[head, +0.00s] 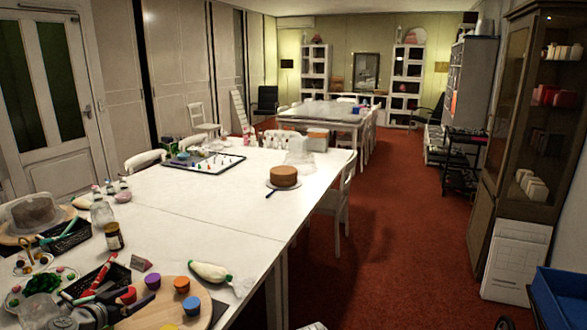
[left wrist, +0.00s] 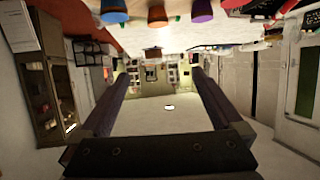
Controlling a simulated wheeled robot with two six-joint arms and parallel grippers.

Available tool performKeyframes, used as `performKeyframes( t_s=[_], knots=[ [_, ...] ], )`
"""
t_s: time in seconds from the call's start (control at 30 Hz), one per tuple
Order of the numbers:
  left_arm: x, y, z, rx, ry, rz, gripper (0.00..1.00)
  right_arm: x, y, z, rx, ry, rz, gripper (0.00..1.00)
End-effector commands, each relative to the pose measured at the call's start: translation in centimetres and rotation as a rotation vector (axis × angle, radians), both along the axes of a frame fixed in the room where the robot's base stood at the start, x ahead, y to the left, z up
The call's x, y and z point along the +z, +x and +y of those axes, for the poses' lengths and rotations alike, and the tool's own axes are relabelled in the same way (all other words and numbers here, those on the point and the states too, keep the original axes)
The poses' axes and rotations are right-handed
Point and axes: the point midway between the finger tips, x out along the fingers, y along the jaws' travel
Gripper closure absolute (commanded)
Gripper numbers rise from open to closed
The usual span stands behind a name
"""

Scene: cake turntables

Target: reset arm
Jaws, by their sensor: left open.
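My left gripper (head: 112,303) is low at the left of the head view, over the near end of the white table (head: 190,228), beside a round wooden board (head: 203,322) with small coloured cups. In the left wrist view, which is upside down, its two dark fingers (left wrist: 160,82) stand wide apart with nothing held between them. A brown cake (head: 284,176) sits on a turntable at the table's right edge, well away from the gripper. My right gripper is not seen.
Near my left gripper are black trays with pens (head: 97,279), a dark jar (head: 114,236), a white piping bag (head: 210,271) and a grey cake (head: 38,213). The table's middle is largely clear. A glass cabinet (head: 530,120) and a blue bin (head: 560,298) stand at right.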

Motion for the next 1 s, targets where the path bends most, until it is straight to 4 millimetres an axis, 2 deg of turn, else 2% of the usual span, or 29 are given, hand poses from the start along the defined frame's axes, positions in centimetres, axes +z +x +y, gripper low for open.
performKeyframes(
  t_s=[0.37,0.57,0.67,0.77,0.9,1.0],
  knots=[
    [-2.9,0.5,-5.8,-0.091,-0.030,0.105,0.00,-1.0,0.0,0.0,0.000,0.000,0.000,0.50],
    [-5.7,0.3,-11.3,-0.171,-0.050,0.220,0.00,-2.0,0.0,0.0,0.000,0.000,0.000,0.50],
    [-7.7,-0.2,-15.0,-0.219,-0.057,0.305,0.00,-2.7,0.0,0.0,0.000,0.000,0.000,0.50],
    [-10.5,-1.5,-19.6,-0.272,-0.056,0.426,0.00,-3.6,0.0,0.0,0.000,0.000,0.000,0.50],
    [-15.0,-4.9,-26.8,-0.329,-0.015,0.652,0.00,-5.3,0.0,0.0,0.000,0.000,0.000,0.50],
    [-17.9,-8.0,-30.8,-0.331,0.042,0.810,0.00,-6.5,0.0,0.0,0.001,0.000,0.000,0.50]
  ],
)
